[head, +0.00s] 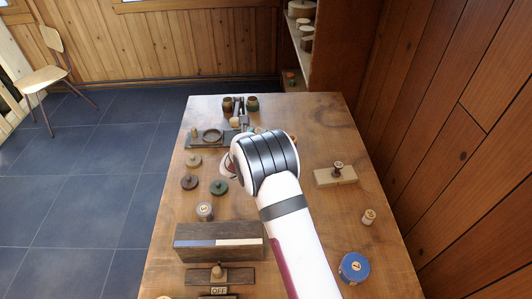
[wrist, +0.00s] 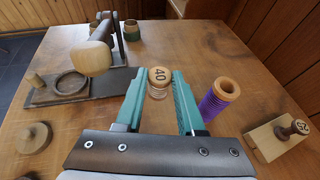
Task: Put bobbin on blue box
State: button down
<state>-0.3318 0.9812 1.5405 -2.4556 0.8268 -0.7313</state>
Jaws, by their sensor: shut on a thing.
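My gripper (wrist: 159,88) has teal fingers and is shut on a small wooden bobbin (wrist: 159,76) in the wrist view. The bobbin's pale round top reads 40, and its lower part shows between the fingers. I cannot tell whether it touches the table. In the head view my arm hides most of the gripper and the bobbin. The round blue box (head: 354,268), with a pale numbered disc on its lid, stands at the table's near right, well apart from the gripper. It is not in the wrist view.
A purple-wound spool (wrist: 220,97) stands just right of the gripper. A wooden block with a knob (head: 336,174) and a small numbered spool (head: 369,216) are on the right. A long dark box (head: 219,242) and several discs line the left. The table's right middle has free room.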

notch_tip(320, 180, up, 9)
jog(key=m+g+h, duration=1)
jog(key=m+g, duration=0.6)
jog(key=m, duration=0.1)
send_over(347, 265)
notch_tip(347, 265, down, 13)
jog(key=shift+f, duration=0.1)
jog(key=c, duration=0.5)
grip_release()
jog(key=shift+f, duration=0.1)
